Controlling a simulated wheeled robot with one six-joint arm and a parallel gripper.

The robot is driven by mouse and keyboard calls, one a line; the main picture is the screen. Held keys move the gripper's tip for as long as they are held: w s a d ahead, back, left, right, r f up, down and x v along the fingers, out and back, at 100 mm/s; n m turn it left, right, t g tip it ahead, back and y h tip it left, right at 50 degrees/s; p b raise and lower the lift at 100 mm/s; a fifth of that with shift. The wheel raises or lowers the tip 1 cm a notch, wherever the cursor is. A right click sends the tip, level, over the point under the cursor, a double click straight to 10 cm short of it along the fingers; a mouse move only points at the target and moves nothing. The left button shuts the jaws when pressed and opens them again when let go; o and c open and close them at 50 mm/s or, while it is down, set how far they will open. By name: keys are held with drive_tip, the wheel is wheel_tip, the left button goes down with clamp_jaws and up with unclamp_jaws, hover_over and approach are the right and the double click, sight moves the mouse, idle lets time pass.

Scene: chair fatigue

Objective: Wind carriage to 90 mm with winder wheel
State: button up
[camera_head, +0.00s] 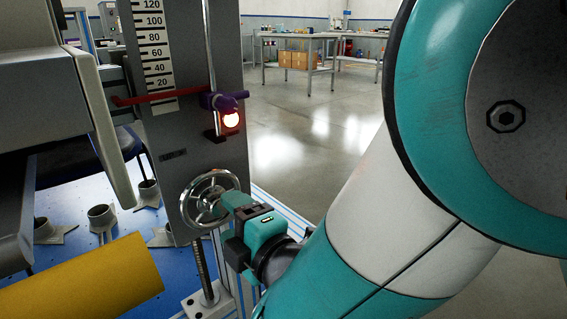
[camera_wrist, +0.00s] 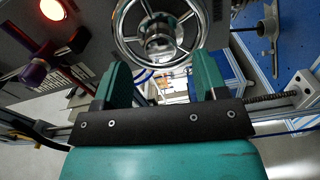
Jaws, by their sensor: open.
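The winder wheel (camera_head: 208,198) is a silver handwheel with spokes on the grey upright panel, low on its face. It also shows in the wrist view (camera_wrist: 190,45), with its round hub in the middle. The purple carriage (camera_head: 222,101) carries a red pointer (camera_head: 150,97) that lies on the white scale (camera_head: 155,45) a little below the 20 mark. A lamp (camera_head: 231,120) under the carriage glows red. My gripper (camera_wrist: 163,72) is open, its two teal fingers apart, with the wheel just ahead of the fingertips. Whether the fingers touch the rim I cannot tell.
A threaded rod (camera_head: 201,275) runs down below the wheel. A yellow cylinder (camera_head: 80,285) lies at the lower left, near several grey metal fittings (camera_head: 103,218) on the blue surface. Workbenches (camera_head: 300,60) stand far back, with clear floor (camera_head: 300,140) between.

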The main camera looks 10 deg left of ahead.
sight(223, 208)
drive_tip(key=shift+w+a+r+p, duration=0.2)
drive_tip(key=shift+w+a+p, duration=0.3)
drive_tip(key=shift+p, duration=0.65)
drive_tip(key=p+x, duration=0.3)
drive_tip(key=p, duration=0.2)
drive_tip(key=shift+w+a+p, duration=0.2)
drive_tip(key=shift+a+p, duration=0.05)
drive_tip(key=shift+p, duration=0.1)
drive_tip(key=shift+c, duration=0.2)
drive_tip(key=shift+d, duration=0.1)
drive_tip(key=c, duration=0.5)
drive_tip(key=shift+f+m+b, duration=0.25)
drive_tip(key=shift+m+b, duration=0.85)
drive_tip(key=shift+m, duration=0.1)
drive_tip(key=shift+c, duration=0.3)
drive_tip(key=m+b, duration=0.1)
drive_tip(key=m, duration=0.2)
drive_tip(key=shift+b, duration=0.35)
drive_tip(key=shift+r+m, duration=0.1)
drive_tip(key=shift+m, duration=0.4)
